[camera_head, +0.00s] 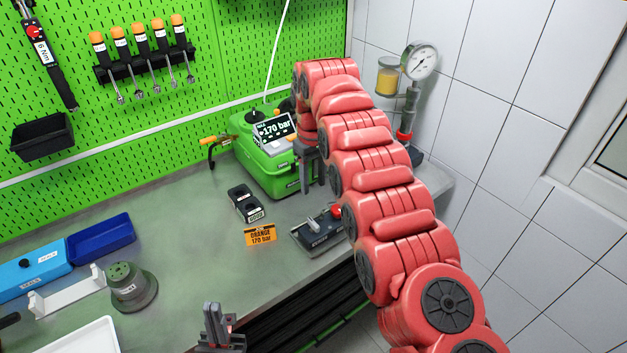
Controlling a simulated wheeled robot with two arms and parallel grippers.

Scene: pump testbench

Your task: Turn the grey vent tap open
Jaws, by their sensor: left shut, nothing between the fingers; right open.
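A dark valve block (322,238) lies on the grey bench near its front edge. A light grey lever (314,226), which looks like the grey vent tap, sits on its top, and a red knob (336,211) is at its right end, partly behind my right arm. My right gripper (305,188) points down above and behind the block, in front of the green pump, open and apart from the lever. My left gripper (212,310) is shut and empty at the bottom of the view, well to the front left of the block.
A green pump unit (263,165) with a 170 bar display stands behind. An orange sign (260,234) and a black two-hole block (245,203) are left of the valve block. A gauge (419,61) stands at the right wall. A grey round fixture (131,285) is at left.

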